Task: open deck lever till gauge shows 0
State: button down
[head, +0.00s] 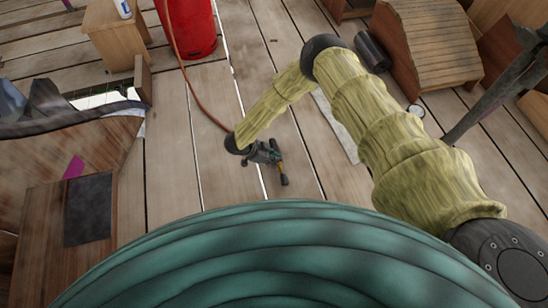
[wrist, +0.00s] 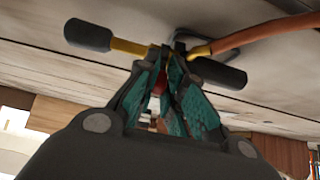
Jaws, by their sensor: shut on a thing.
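The deck lever shows in the wrist view as a yellow bar (wrist: 128,46) with a black grip (wrist: 88,35) at its left end. Another black grip (wrist: 218,72) shows to the right. In the head view the lever (head: 284,180) is small, low on the plank deck. My gripper (head: 268,156) reaches down to it. In the wrist view my gripper (wrist: 167,55) is shut on the lever near its middle; the teal fingers hide the exact contact. A small round pale-faced thing (head: 417,111) on the deck may be the gauge; no reading is legible.
An orange hose (head: 185,75) runs from near the red tank (head: 188,28) to the lever; it also shows in the wrist view (wrist: 250,36). A wooden slatted unit (head: 430,45) stands right. A wooden box (head: 115,35) stands upper left.

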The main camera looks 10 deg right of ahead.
jog(key=shift+a, duration=0.1)
dwell(0.3)
jog(key=c, duration=1.5)
grip_release()
jog(key=shift+f, duration=0.1)
jog(key=v, duration=1.2)
jog(key=shift+s, duration=0.1)
